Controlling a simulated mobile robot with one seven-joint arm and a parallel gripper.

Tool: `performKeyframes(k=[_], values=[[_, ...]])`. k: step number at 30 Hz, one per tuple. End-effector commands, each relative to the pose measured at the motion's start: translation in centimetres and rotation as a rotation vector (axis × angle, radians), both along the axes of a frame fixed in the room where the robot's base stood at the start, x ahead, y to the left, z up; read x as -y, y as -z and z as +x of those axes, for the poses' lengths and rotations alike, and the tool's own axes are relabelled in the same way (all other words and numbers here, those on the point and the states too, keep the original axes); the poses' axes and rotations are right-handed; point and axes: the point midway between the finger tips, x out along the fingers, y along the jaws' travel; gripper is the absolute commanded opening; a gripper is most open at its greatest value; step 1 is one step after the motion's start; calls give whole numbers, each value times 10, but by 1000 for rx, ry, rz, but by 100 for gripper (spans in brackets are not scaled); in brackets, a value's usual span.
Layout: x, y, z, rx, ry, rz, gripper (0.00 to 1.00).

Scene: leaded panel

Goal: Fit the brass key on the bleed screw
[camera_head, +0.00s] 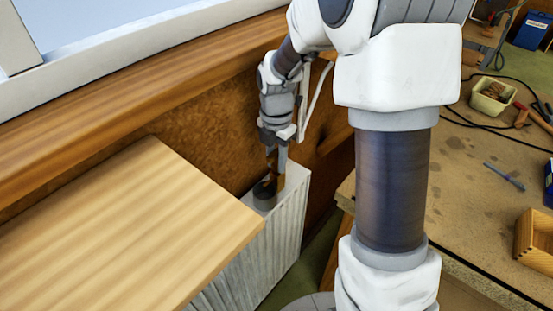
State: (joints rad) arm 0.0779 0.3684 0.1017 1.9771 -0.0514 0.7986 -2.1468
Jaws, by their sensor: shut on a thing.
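My gripper (277,170) points down over the top of the white ribbed radiator (262,258), under the window sill. It is shut on a small brownish piece (271,160), which looks like the brass key, though it is small and partly covered by the fingers. A dark, round thing (264,189) sits right below the fingers at the radiator's top; I cannot tell whether the key touches it. I cannot make out the bleed screw at this size.
A wooden board (120,235) spans the left foreground, close beside the radiator. A wooden sill (150,85) runs above. At right, a workbench (465,165) holds a pale green tub (492,98), cables, tools and a wooden box (537,240).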

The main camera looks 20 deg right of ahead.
Motion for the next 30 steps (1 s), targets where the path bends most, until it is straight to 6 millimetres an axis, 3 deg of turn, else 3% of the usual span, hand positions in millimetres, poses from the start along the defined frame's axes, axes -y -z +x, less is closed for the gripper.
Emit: performKeyframes(k=[5,6,12,23,30], values=[[0,5,0,0,0,0,0],[0,5,0,0,0,0,32],[0,4,0,0,0,0,63],[0,-1,1,2,0,0,63],[0,-46,2,7,1,0,63]])
